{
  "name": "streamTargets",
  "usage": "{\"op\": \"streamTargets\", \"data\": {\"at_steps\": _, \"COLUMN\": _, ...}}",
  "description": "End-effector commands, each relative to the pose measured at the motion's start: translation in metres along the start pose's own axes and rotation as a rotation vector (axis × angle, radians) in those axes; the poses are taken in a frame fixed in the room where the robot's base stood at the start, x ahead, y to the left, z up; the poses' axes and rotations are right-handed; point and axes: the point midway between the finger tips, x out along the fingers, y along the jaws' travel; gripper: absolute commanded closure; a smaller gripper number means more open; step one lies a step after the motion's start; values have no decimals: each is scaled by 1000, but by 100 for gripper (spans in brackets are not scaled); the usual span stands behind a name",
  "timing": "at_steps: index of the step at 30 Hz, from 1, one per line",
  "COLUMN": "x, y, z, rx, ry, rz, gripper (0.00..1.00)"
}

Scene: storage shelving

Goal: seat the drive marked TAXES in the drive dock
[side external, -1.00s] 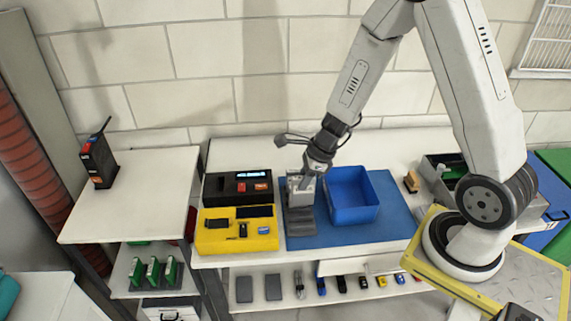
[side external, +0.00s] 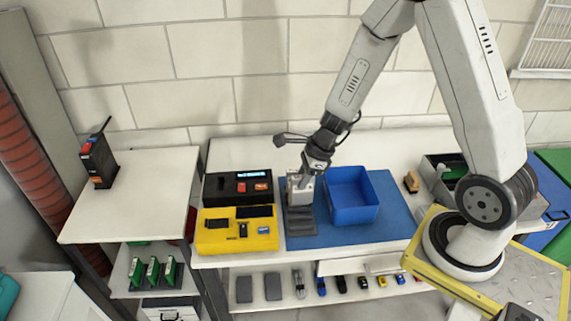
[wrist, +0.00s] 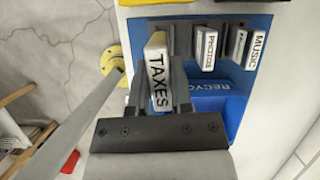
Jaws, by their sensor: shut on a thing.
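My gripper (wrist: 161,75) is shut on the TAXES drive (wrist: 158,75), a slim drive with a white label, between its two fingers. In the side external view my gripper (side external: 304,180) is over the back of the dark grey rack (side external: 301,222) on the blue mat. I cannot tell whether the drive is clear of the rack. Drives marked PHOTOS (wrist: 206,47) and MUSIC (wrist: 254,48) stand beside it in the wrist view. Left of the rack are a black unit (side external: 222,190) with a lit display and a yellow unit (side external: 212,240) with dark slots; no label tells which is the dock.
A blue bin (side external: 352,210), its lettering partly hidden in the wrist view, stands right of the rack. A grey open box (side external: 435,172) is farther right. Small items line the lower shelf (side external: 262,303). A black device (side external: 98,163) stands on the left table.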

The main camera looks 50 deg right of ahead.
Motion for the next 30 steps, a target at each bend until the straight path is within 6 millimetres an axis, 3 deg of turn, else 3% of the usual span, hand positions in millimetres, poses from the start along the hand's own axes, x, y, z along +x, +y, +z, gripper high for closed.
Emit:
{"op": "streamTargets", "data": {"at_steps": 8, "x": 2, "y": -1, "z": 7, "rx": -231, "ry": 0, "rz": 95, "gripper": 100}}
{"op": "streamTargets", "data": {"at_steps": 14, "x": 6, "y": -1, "z": 15, "rx": -515, "ry": 1, "rz": 213, "gripper": 100}}
{"op": "streamTargets", "data": {"at_steps": 30, "x": 14, "y": -5, "z": 40, "rx": -1560, "ry": 2, "rz": 649, "gripper": 100}}
